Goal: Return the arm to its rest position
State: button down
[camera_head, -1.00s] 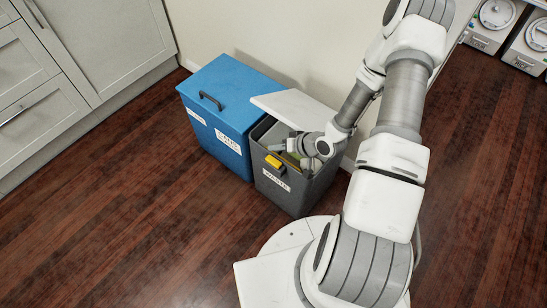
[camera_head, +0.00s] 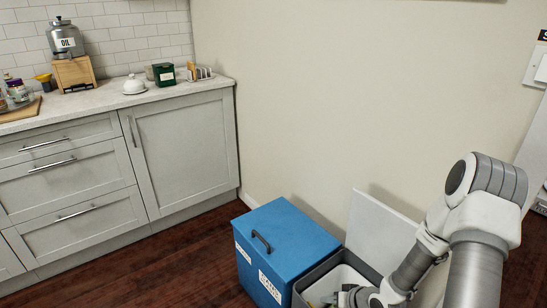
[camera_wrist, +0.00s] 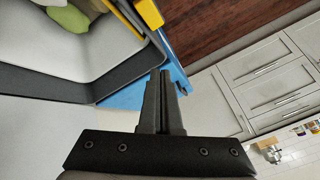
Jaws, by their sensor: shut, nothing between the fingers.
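My gripper (camera_wrist: 163,78) is shut and empty; its two dark fingers meet in the wrist view. In the head view my arm reaches down at the lower right, and the gripper (camera_head: 342,298) is at the opening of the grey bin (camera_head: 307,283), partly cut off by the frame edge. The bin's pale lid (camera_head: 380,235) stands raised near the wall. In the wrist view the bin's dark rim (camera_wrist: 55,85) is close to the fingers, with a green item (camera_wrist: 68,18) inside and a yellow piece (camera_wrist: 149,13) at the edge.
A blue bin (camera_head: 285,240) with a black handle stands shut at the left of the grey bin. Dark wooden floor (camera_head: 150,270) is clear in front of the cabinets.

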jog(key=d+r+h, duration=0.3)
jog(key=r, duration=0.9)
jog(key=d+r+h, duration=0.3)
jog(key=r, duration=0.9)
jog(key=s+a+r+y, duration=0.1)
jog(key=s+a+r, duration=0.3)
jog(key=s+r, duration=0.5)
jog(key=s+a+r, duration=0.5)
jog(key=s+r, duration=0.2)
jog(key=s, duration=0.4)
notch_tip(320, 180, up, 20)
jog(key=p, duration=2.1)
jog(key=shift+s+r+g, duration=0.2)
jog(key=shift+r+g, duration=0.05)
jog(key=shift+g, duration=0.15)
